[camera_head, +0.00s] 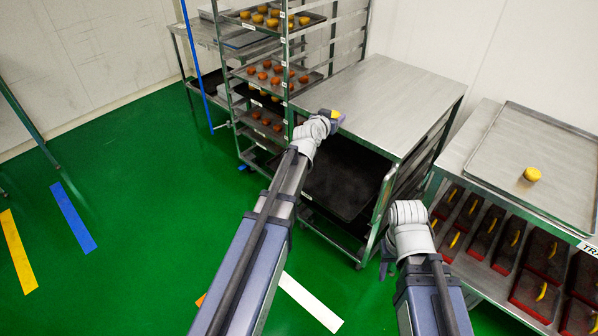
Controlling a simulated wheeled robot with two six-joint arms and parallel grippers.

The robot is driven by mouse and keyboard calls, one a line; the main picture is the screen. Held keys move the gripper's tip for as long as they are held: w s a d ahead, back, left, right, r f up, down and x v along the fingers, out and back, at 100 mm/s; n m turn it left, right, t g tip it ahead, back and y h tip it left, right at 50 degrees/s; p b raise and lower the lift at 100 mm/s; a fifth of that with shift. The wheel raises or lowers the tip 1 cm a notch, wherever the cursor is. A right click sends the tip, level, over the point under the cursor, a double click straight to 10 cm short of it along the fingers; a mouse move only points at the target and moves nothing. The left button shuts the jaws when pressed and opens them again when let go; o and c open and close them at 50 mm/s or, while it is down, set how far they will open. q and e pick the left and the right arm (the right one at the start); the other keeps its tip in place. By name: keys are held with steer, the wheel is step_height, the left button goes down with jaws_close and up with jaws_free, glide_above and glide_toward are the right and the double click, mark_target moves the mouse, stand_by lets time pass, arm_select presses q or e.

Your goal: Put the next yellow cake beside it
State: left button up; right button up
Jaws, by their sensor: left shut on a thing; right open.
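A yellow cake (335,114) sits in my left gripper (334,117), which is shut on it near the left edge of the steel table. Another yellow cake (532,174) stands alone on a large metal tray (510,140) at the right. More yellow cakes (258,18) lie on the top tray of the rack at the upper left. My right gripper (386,264) is low in front of the steel table, apart from any cake; its fingers are small and partly hidden by the wrist.
The steel table (385,95) has a bare top and stands between the rack (287,60) and the tray's bench. A rack tray below holds several orange-brown cakes (265,76). Green floor (130,220) is open at left.

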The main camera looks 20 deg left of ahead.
arm_select(q)
steer(key=m+h+b, duration=0.1)
steer(key=b, duration=0.7)
glide_above(326, 175)
steer(key=s, duration=0.3)
step_height(326, 175, down, 8)
steer(key=shift+s+a+f+m+h, duration=0.3)
steer(key=shift+s+a+h, duration=0.1)
steer(key=shift+s+h, duration=0.1)
steer(key=shift+w, duration=0.1)
step_height(326, 175, down, 14)
steer(key=b, duration=1.4)
steer(key=shift+r, duration=0.15)
steer(key=shift+w+d, duration=0.1)
steer(key=shift+w, duration=0.3)
steer(key=x, duration=0.3)
steer(key=shift+w+r, duration=0.2)
steer(key=shift+w, duration=0.25)
steer(key=shift+s+f+b, duration=0.25)
steer(key=shift+f+b, duration=0.25)
steer(key=shift+b, duration=0.15)
steer(key=shift+r, duration=0.1)
